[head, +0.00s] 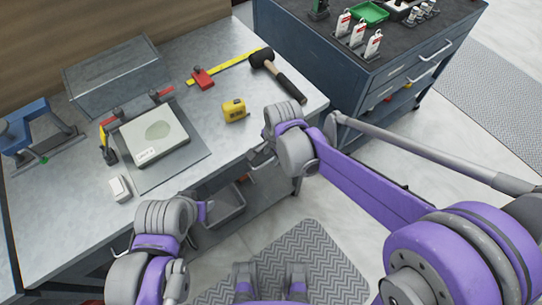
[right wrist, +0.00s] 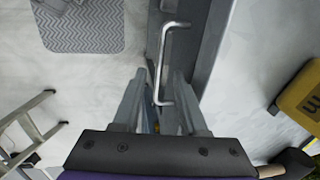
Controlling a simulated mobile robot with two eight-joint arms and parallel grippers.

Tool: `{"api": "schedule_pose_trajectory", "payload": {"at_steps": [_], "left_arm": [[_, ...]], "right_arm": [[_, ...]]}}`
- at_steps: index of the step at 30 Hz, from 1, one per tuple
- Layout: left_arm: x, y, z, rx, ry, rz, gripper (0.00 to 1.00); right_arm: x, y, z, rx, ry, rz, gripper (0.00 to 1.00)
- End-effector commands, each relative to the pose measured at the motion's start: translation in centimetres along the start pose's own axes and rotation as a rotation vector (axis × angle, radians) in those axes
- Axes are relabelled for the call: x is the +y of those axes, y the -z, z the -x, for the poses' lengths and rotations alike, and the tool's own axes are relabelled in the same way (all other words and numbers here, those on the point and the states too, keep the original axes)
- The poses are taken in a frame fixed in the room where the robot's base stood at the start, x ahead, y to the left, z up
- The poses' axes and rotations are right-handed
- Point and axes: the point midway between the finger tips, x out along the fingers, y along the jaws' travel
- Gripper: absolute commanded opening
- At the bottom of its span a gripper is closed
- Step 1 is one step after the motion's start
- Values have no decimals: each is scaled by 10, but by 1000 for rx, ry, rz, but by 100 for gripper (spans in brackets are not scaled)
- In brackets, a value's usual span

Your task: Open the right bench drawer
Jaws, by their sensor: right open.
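The grey-topped workbench (head: 215,140) fills the left and middle of the head view. Its right drawer front is mostly hidden there by the bench top and my right arm. In the right wrist view a metal bar handle (right wrist: 167,50) stands on a grey front (right wrist: 210,50). My right gripper (head: 262,157) is at the bench's front edge. In the right wrist view its open fingers (right wrist: 158,80) straddle the lower part of the handle; I cannot tell whether they touch it.
A tape measure (head: 234,110), a mallet (head: 278,75) and a clamped plate (head: 152,135) lie on the bench. A dark tool cart (head: 325,75) stands to the right. A patterned mat (head: 320,255) covers floor in front.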

Motion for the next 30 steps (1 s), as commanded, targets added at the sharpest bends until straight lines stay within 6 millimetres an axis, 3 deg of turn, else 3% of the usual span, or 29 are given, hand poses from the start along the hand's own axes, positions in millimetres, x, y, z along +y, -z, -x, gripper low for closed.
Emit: {"api": "schedule_pose_trajectory", "payload": {"at_steps": [4, 14, 21, 30], "left_arm": [[0, -1, -2, -1, 0, 0, 50], [0, -1, -2, -1, 0, 0, 50], [0, -1, -2, -1, 0, 0, 50], [0, -1, -2, -1, 0, 0, 50]], "right_arm": [[0, 0, -13, 0, 0, 0, 42], [0, 0, -16, 0, 0, 0, 42], [0, 0, -16, 0, 0, 0, 0], [0, 0, -16, 0, 0, 0, 0]]}}
